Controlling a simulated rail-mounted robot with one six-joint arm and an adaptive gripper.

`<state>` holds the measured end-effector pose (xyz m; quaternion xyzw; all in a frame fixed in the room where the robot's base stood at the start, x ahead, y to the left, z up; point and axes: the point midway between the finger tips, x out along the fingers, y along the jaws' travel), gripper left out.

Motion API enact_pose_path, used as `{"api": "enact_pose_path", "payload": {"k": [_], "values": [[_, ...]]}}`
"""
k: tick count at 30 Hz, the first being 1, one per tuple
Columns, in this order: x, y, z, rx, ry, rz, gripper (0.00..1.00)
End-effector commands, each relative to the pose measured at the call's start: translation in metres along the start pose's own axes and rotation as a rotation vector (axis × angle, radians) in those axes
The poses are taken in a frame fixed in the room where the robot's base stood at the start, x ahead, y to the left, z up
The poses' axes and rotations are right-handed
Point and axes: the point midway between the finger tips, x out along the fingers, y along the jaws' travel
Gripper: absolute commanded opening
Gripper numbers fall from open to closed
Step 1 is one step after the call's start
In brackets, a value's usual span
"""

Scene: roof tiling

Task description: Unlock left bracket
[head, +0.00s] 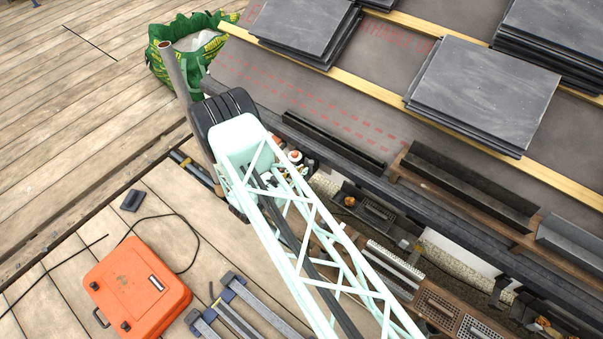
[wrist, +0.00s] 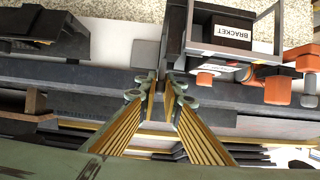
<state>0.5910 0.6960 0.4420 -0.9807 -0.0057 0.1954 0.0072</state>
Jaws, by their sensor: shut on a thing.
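A dark metal bracket with a light frame and a label reading "BRACKET" (wrist: 233,33) is at the upper right of the wrist view. Orange knobs (wrist: 278,90) stick out at its right side. My gripper (wrist: 160,92) points up into the picture with its ribbed yellow-and-green fingers close together. The fingertips meet around a narrow dark piece beside the bracket's left end; what part it is cannot be made out clearly. In the head view my pale green lattice arm covers the gripper, and only small white and orange parts (head: 295,156) show beside it.
Slates (head: 483,90) lie stacked on the battened roof at right. A dark gutter length (head: 467,187) lies along the eaves. An orange case (head: 137,290) and blue-grey clamps (head: 235,305) are on the deck. A green bag (head: 186,50) stands at upper left.

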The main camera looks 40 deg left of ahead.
Motion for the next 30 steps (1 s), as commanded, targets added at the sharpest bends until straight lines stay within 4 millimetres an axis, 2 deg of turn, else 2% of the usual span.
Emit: {"api": "enact_pose_path", "payload": {"k": [17,18,23,30], "values": [[0.0,-0.0015,0.0,-0.03,0.0,0.012,0.0],[0.0,-0.0015,0.0,-0.029,0.0,0.012,0.08],[0.0,-0.0014,-0.0001,-0.029,0.0,0.012,0.22],[0.0,-0.0013,-0.0001,-0.029,0.0,0.012,0.22]]}}
